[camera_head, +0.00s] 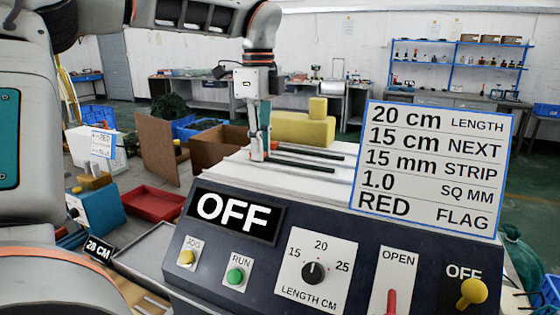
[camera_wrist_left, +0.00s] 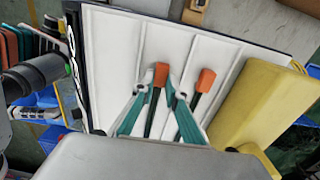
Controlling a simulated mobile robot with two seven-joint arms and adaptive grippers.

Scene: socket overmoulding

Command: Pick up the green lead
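Two dark leads with orange ends lie side by side on a white ribbed tray (camera_wrist_left: 112,60). In the left wrist view they are the left lead (camera_wrist_left: 154,112) and the right lead (camera_wrist_left: 193,102). Their bodies look nearly black, and no clear green shows on them. My left gripper (camera_head: 258,157) points down at the tray, at the left end of the leads. In the left wrist view its teal fingertips (camera_wrist_left: 160,78) stand either side of the left lead's orange end. I cannot tell whether they press on it. My right gripper is out of view.
A control panel (camera_head: 335,240) with an OFF display, knob and switches fills the front. An order sign (camera_head: 435,165) stands at its right. A yellow block (camera_wrist_left: 262,100) lies beside the tray. A red tray (camera_head: 153,203) and cardboard boxes (camera_head: 215,148) are at the left.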

